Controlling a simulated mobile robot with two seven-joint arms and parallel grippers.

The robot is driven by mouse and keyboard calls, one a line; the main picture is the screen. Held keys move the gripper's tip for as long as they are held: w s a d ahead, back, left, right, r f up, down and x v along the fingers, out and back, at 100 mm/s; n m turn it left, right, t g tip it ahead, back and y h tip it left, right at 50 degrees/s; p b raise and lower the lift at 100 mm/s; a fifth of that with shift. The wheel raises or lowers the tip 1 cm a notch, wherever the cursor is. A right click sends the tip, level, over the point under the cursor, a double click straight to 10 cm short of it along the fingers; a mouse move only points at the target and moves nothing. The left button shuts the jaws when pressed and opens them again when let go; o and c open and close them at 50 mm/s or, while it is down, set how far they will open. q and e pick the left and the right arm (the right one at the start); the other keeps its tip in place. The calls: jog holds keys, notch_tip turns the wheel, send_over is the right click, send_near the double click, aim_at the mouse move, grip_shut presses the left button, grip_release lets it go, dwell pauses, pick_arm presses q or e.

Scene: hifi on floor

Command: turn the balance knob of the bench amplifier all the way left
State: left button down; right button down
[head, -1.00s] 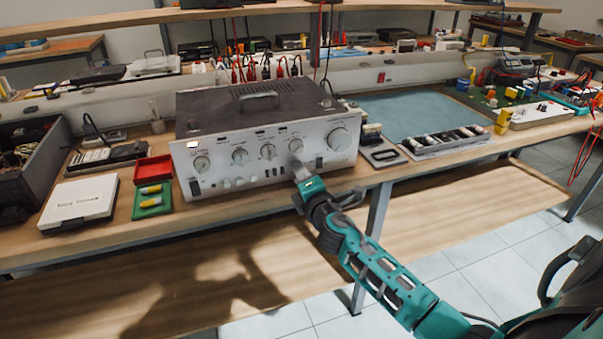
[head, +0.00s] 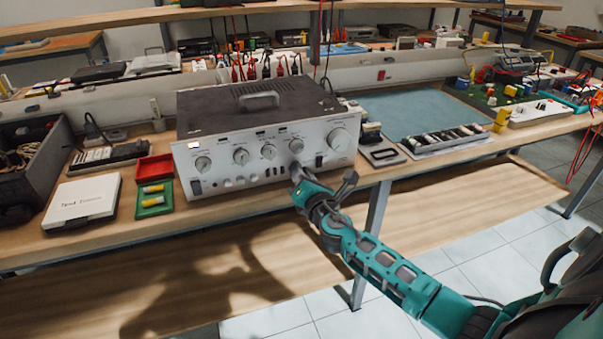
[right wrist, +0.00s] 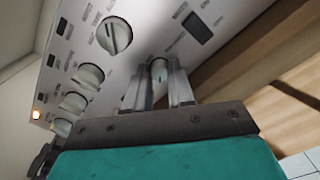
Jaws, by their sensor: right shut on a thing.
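The bench amplifier (head: 263,146) stands on the workbench, its silver front panel facing me. A row of round knobs crosses the panel, with a larger one (head: 338,139) at its right end. My right gripper (head: 297,172) is at the panel below the fourth knob (head: 296,146). In the right wrist view its two fingers are closed on the sides of a small silver knob (right wrist: 158,68), taken as the balance knob; its label is not readable. A short dark mark shows on its face. In the head view the fingers hide this knob. My left gripper is not in view.
A dark switch (right wrist: 197,27) sits close to the held knob. A red tray (head: 155,168), a green tray (head: 153,200) and a white case (head: 82,201) lie left of the amplifier. A holder of several small parts (head: 443,140) lies to the right.

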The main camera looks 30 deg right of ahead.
dwell(0.3)
jog(key=c, duration=1.3)
grip_release()
jog(key=o, duration=0.3)
jog(key=shift+o, duration=0.2)
jog(key=v, duration=1.3)
jog(key=shift+d, duration=0.1)
